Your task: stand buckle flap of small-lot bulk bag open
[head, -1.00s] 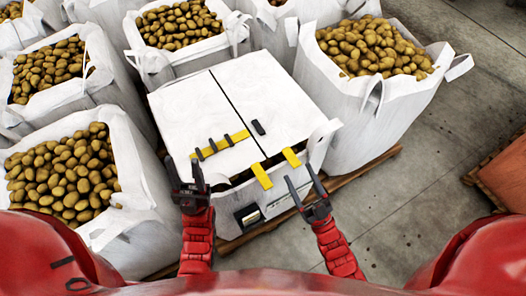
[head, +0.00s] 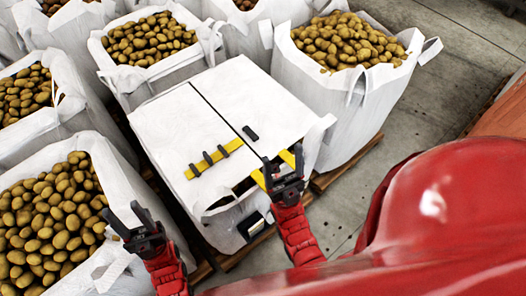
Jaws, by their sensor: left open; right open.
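The small-lot bulk bag (head: 225,218) is white and boxy, with two white top flaps lying flat and a dark seam between them. The left flap (head: 178,122) carries a yellow strip (head: 213,160) with several dark buckles. The right flap (head: 250,92) has a small dark piece (head: 250,132) near the seam. Yellow tabs (head: 289,158) at the front edge are partly hidden behind my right gripper. My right gripper (head: 283,163) is open at the bag's front right edge; contact cannot be told. My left gripper (head: 125,217) is open, left of the bag, in front of a potato bag.
Open white bags full of potatoes stand at the left (head: 110,168), behind (head: 110,70) and right rear (head: 345,95). Wooden pallet edges (head: 345,165) show below. Grey floor (head: 425,100) is clear at the right, with a brown crate (head: 505,105) at the edge.

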